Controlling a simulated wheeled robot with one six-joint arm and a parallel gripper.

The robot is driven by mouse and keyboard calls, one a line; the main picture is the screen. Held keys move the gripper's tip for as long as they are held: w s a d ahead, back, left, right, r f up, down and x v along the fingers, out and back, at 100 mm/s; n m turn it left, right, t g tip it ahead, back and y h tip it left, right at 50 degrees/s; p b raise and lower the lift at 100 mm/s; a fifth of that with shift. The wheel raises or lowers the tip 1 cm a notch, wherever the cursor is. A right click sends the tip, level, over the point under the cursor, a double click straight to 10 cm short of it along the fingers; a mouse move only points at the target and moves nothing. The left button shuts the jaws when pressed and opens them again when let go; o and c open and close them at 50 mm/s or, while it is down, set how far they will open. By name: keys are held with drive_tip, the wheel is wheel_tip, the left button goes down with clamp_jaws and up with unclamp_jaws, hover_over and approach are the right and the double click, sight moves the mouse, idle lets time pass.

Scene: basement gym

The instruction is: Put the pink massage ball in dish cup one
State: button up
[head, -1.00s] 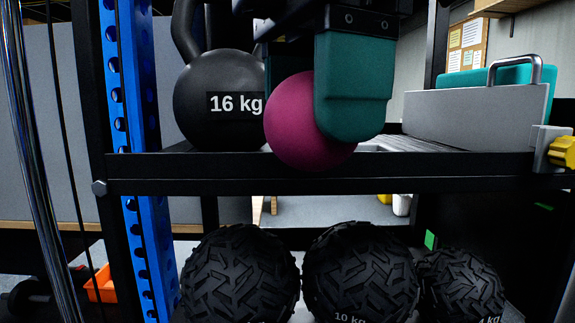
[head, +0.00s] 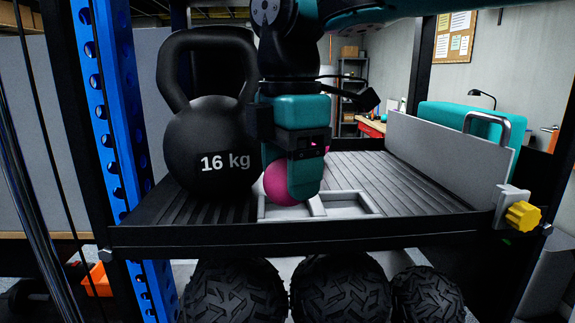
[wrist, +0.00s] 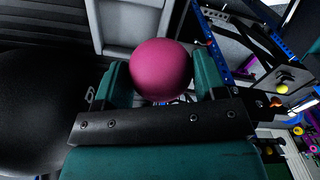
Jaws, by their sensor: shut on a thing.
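The pink massage ball (head: 281,185) is held between the fingers of my gripper (head: 291,180), which is shut on it. In the wrist view, the ball (wrist: 161,70) sits between the two green fingertips. A light grey dish (head: 319,208) with shallow square cups lies at the shelf's front, right of the kettlebell. The ball is over or just in front of its left part; I cannot tell whether they touch. The finger and ball hide much of the left cup. A pale framed surface in the wrist view (wrist: 131,50), beyond the ball, looks like part of the dish.
A black 16 kg kettlebell (head: 208,145) stands close left of my gripper. The ribbed shelf (head: 400,185) is clear to the right, up to a grey panel (head: 445,160) and a yellow knob (head: 522,215). Black treaded balls (head: 340,290) sit below.

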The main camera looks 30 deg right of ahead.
drive_tip(key=w, duration=0.1)
drive_tip(key=w+d, duration=0.1)
drive_tip(key=shift+w+d, duration=0.1)
drive_tip(key=shift+w, duration=0.3)
drive_tip(key=shift+w+d+p, duration=0.25)
drive_tip(key=shift+w+p, duration=0.2)
drive_tip(key=shift+w, duration=0.1)
drive_tip(key=shift+s+a+f, duration=0.1)
drive_tip(key=shift+s+f, duration=0.05)
drive_tip(key=shift+f, duration=1.6)
drive_tip(key=shift+f, duration=0.15)
drive_tip(key=o, duration=1.1)
drive_tip(key=shift+r, duration=3.9)
